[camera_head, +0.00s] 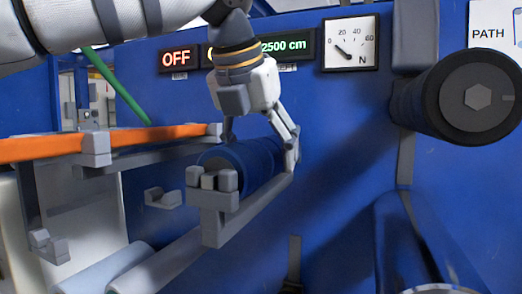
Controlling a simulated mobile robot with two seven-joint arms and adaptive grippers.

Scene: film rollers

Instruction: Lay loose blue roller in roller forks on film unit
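The blue roller (244,168) lies lengthwise, running from near to far, at the grey roller forks (213,203) on the film unit. Its near end is at the upright prongs of the near fork; I cannot tell whether it is fully seated. My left gripper (260,150) reaches down over the roller from above. Its fingers are spread, one on each side of the roller, with no clear gap to it. The far end of the roller and the far fork are partly hidden behind the gripper. My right gripper is not in view.
The blue panel (340,130) stands close behind, with an OFF display (176,59) and a force dial (351,43). A large dark roller (472,98) juts out at right. An orange film strip (45,146) runs at left. Pale rollers (108,268) lie below.

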